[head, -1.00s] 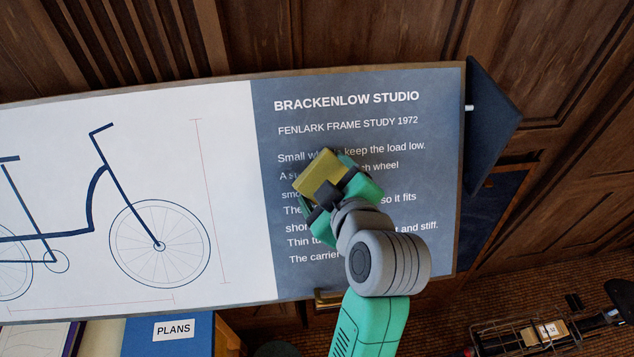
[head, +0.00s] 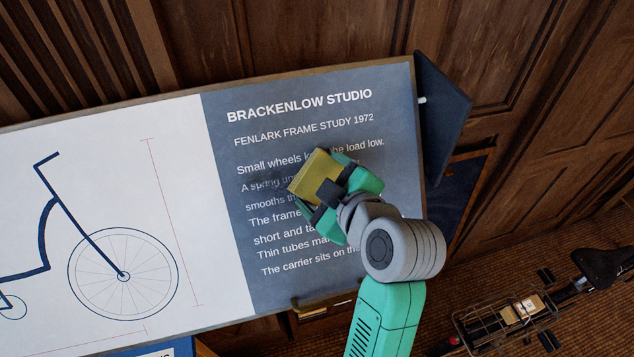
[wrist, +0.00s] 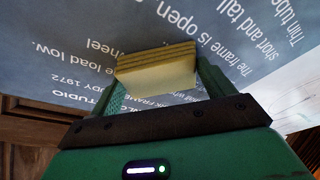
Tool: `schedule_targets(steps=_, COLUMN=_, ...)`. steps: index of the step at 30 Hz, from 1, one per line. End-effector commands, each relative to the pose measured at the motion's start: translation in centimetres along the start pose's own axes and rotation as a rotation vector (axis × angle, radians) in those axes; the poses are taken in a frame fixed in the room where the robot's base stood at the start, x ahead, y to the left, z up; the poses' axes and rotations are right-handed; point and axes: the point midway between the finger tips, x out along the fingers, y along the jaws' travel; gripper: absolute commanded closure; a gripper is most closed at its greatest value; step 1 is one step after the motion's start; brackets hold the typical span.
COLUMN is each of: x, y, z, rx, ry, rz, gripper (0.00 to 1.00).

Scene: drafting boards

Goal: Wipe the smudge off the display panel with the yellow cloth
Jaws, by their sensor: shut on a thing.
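The display panel (head: 225,235) is a tilted board with a bicycle drawing on white and white text on a grey-blue section. A faint dark smudge (head: 264,184) lies over the start of the second and third text lines. The yellow cloth (head: 313,173) is a folded pad, just right of the smudge, over the text. It also shows in the wrist view (wrist: 157,72), with its far edge at the panel face; whether it presses there is unclear. My gripper (head: 326,190) is shut on the cloth, between its two green fingers. My gripper and the cloth hide some text.
A dark triangular flap (head: 440,125) stands at the panel's right edge. Wood-panelled walls (head: 330,35) lie behind. A bicycle with a rack (head: 505,325) is at the lower right. A blue folder (head: 165,350) shows at the bottom left edge.

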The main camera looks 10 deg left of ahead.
Motion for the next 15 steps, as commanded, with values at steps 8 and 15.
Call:
schedule_targets(steps=8, x=0.4, y=-1.2, z=-1.1, rx=-0.002, ry=0.002, rz=-0.002, gripper=0.37)
schedule_targets(steps=15, x=0.9, y=-2.6, z=-2.4, rx=-0.001, ry=0.002, rz=-0.003, gripper=0.37)
